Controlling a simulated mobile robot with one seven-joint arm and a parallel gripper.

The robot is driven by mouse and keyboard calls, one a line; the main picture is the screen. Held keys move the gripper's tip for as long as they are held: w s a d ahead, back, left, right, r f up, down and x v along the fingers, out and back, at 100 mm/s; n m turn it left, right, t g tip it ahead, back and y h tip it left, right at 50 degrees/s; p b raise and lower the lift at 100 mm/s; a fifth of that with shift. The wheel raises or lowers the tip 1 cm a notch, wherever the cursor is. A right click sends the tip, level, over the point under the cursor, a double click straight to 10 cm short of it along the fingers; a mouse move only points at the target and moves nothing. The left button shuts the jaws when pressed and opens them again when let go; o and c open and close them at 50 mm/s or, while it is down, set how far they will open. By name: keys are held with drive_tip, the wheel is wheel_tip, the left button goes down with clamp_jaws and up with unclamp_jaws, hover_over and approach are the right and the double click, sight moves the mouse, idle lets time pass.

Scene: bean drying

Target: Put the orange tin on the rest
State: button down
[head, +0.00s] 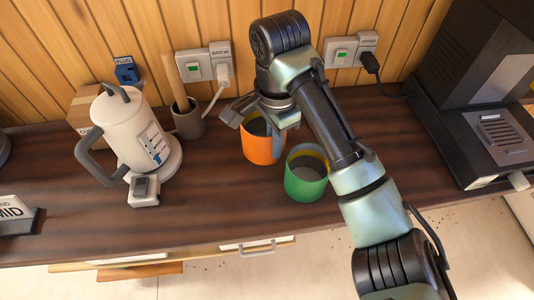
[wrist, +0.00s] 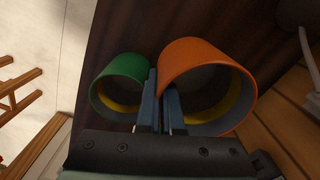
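The orange tin (head: 262,150) stands out behind a green tin in the head view. I cannot tell whether its base touches the counter. In the wrist view the orange tin (wrist: 201,58) is on the right, its open mouth facing the camera and a yellow band inside. My gripper (wrist: 160,103) straddles its near wall, one finger inside the mouth and one outside, with only a narrow gap between them. In the head view my gripper (head: 264,122) is over the tin's mouth, partly hidden by the arm. I cannot pick out the rest in either view.
The green tin (head: 306,180) is close by in front and right; it also shows in the wrist view (wrist: 117,66). A white kettle (head: 125,130) and a wooden-handled pot (head: 188,122) stand left. A dark machine (head: 480,110) is right. The front centre-left counter (head: 215,210) is clear.

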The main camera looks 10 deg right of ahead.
sight(274, 161)
drive_tip(key=shift+f+p, duration=0.4)
drive_tip(key=shift+f, duration=2.5)
drive_tip(key=shift+f, duration=0.15)
drive_tip(key=c, duration=1.1)
unclamp_jaws()
wheel_tip(274, 161, up, 12)
drive_tip(key=shift+r+p, duration=0.2)
drive_tip(key=shift+p, duration=0.4)
